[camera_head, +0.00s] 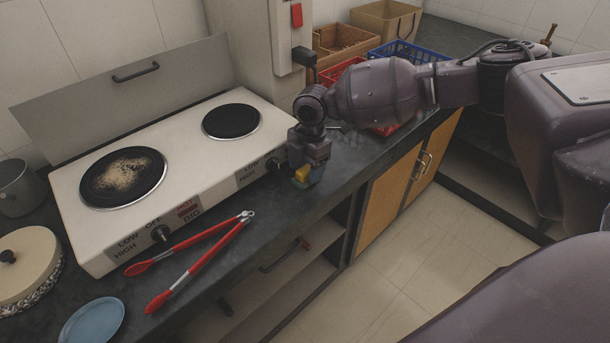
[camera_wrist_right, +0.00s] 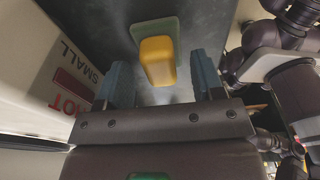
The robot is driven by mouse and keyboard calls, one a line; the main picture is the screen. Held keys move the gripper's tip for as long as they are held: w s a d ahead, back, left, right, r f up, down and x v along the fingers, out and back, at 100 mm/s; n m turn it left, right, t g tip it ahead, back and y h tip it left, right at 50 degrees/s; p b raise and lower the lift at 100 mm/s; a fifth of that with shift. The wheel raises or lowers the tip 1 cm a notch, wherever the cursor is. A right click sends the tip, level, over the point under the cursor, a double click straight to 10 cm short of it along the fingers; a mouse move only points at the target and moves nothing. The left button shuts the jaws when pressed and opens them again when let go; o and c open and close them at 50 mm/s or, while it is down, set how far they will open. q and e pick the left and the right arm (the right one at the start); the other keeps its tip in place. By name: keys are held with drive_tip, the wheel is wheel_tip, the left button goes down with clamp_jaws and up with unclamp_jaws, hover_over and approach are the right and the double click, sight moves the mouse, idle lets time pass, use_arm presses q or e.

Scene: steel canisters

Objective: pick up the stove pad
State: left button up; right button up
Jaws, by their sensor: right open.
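The stove pad looks like a yellow block or handle on a flat green base. In the right wrist view the pad (camera_wrist_right: 158,60) lies on the dark counter between my right gripper's two blue fingers, with a gap on each side. In the head view the pad (camera_head: 301,175) shows only in part at the counter's front edge, right of the stove. My right gripper (camera_head: 309,172) is open, pointing down over the pad and hiding much of it. My left gripper is not in view.
A white two-burner stove (camera_head: 110,240) stands left of the gripper, close to it. Red tongs (camera_head: 200,255), a blue plate (camera_head: 92,322) and a lidded pot (camera_head: 28,262) lie further left. A red basket (camera_head: 340,70) and a blue basket (camera_head: 408,50) stand behind my arm.

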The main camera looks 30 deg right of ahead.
sight(306, 169)
drive_tip(key=shift+f, duration=0.6)
drive_tip(key=c, duration=1)
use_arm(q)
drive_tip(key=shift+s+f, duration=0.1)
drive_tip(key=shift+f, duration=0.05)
use_arm(e)
drive_tip(key=shift+r, duration=0.15)
drive_tip(key=shift+r, duration=0.35)
use_arm(q)
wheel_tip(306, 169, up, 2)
drive_tip(key=p, duration=0.3)
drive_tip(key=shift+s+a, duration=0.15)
use_arm(e)
wheel_tip(306, 169, up, 19)
